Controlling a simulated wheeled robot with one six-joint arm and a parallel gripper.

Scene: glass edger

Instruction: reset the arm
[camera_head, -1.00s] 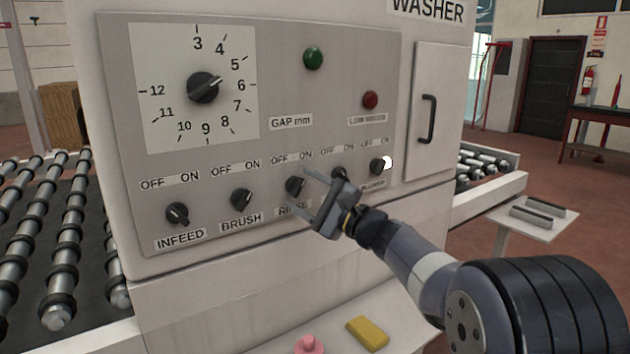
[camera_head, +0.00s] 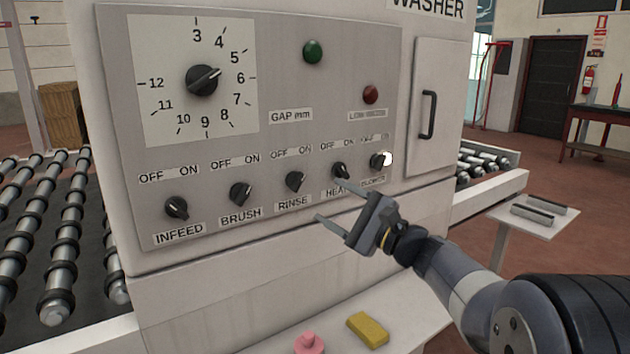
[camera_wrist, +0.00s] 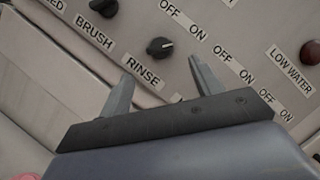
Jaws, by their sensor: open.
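My gripper (camera_head: 330,203) is open and empty in front of the washer panel (camera_head: 270,140), below and right of the RINSE knob (camera_head: 295,182). Its upper finger overlaps the area just under the HEAT knob (camera_head: 340,171) in the head view; I cannot tell whether it touches the panel. In the wrist view both fingers (camera_wrist: 163,85) stand apart with nothing between them, and the RINSE knob (camera_wrist: 160,47) shows beyond them. The INFEED knob (camera_head: 176,208), BRUSH knob (camera_head: 240,194) and BLOWER knob (camera_head: 381,160) are clear of the gripper.
A gap dial (camera_head: 203,80), green button (camera_head: 313,51) and red LOW WATER light (camera_head: 370,94) are above the knobs. A door handle (camera_head: 428,115) is at right. A yellow block (camera_head: 368,329) and pink object (camera_head: 309,343) lie on a ledge below. Roller conveyors (camera_head: 60,240) flank the machine.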

